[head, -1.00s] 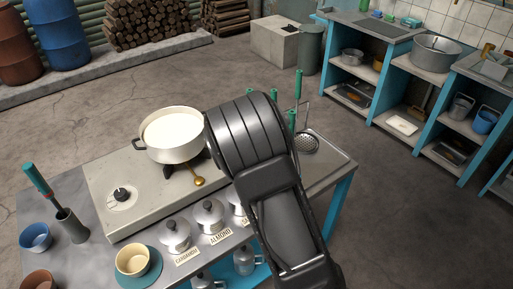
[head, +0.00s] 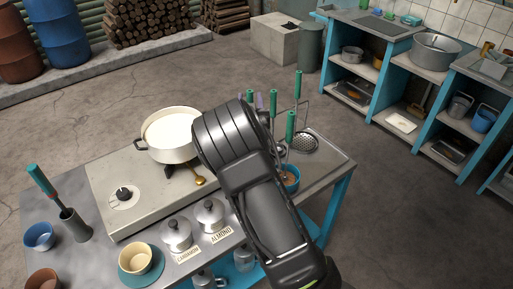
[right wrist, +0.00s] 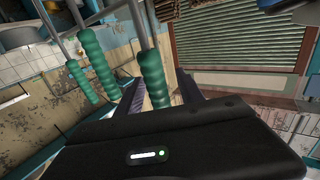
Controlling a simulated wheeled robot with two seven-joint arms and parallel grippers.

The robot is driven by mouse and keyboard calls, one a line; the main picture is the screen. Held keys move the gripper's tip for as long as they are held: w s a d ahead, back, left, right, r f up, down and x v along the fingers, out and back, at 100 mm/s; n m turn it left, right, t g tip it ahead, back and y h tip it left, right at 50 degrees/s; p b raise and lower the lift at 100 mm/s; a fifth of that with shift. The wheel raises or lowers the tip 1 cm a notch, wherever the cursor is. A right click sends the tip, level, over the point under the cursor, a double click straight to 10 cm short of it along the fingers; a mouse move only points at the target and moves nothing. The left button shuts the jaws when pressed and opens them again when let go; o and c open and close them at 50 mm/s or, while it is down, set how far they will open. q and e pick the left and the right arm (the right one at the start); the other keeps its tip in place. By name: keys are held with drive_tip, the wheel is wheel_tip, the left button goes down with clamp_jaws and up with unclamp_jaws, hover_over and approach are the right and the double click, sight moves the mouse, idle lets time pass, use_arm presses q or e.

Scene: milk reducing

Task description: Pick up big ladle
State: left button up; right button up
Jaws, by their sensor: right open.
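Several utensils with green handles hang on a wire rack at the right end of the steel table in the head view, including one handle (head: 299,84) and a lower one (head: 290,127). I cannot tell which is the big ladle. A skimmer head (head: 305,142) shows beside them. My right arm hides part of the rack. In the right wrist view my right gripper (right wrist: 158,90) is open, with one green handle (right wrist: 153,76) between its fingers or just beyond them; contact cannot be told. Two more green handles (right wrist: 98,62) stand to the left. My left gripper is out of view.
A pot of milk (head: 172,134) sits on the stove (head: 125,178) left of my arm. Lidded canisters (head: 177,234), a yellow cup (head: 134,260) and a holder with a green-handled tool (head: 73,225) are along the front. A bowl (head: 291,178) is right of my arm.

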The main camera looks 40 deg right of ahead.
idle(0.3)
clamp_jaws()
idle(0.3)
